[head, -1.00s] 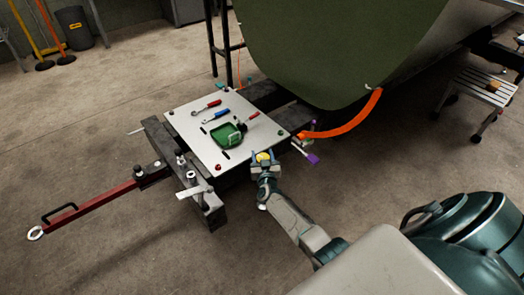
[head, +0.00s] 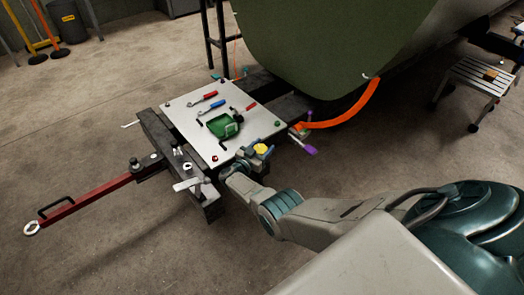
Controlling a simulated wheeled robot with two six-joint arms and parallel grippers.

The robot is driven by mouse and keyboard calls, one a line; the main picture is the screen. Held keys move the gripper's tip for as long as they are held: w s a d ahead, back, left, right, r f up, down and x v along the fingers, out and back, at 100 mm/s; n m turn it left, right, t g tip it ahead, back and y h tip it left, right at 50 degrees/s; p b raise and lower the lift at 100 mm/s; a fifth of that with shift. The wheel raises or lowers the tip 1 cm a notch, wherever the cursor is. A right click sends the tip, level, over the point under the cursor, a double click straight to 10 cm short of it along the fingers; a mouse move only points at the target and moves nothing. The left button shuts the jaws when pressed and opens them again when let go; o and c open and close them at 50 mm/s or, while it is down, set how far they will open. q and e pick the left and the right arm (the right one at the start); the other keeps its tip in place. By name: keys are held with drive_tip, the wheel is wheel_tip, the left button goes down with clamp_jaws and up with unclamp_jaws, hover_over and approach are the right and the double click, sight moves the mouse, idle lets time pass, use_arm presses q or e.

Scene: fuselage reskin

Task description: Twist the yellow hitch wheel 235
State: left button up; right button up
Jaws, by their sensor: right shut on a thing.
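The yellow hitch wheel (head: 261,149) shows at the near right edge of the white plate on the trailer frame. My right gripper (head: 256,153) is at the wheel, with its fingers on either side of it, shut on it. The gripper hides the wheel's lower part and its mount. My left gripper is not in the head view.
The white plate (head: 186,122) carries a green tray (head: 222,126) and several hand tools. A red tow bar (head: 90,193) reaches left. An orange curved tube (head: 350,108) and a purple-tipped lever (head: 309,150) lie to the right, below the green fuselage (head: 320,45). The floor in front is open.

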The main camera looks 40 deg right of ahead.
drive_tip(key=shift+s+f+m+g+b, duration=0.1)
drive_tip(key=shift+m+g+b, duration=0.2)
drive_tip(key=shift+g, duration=0.1)
drive_tip(key=o, duration=0.9)
drive_tip(key=shift+o, duration=0.3)
drive_tip(key=shift+r, duration=0.2)
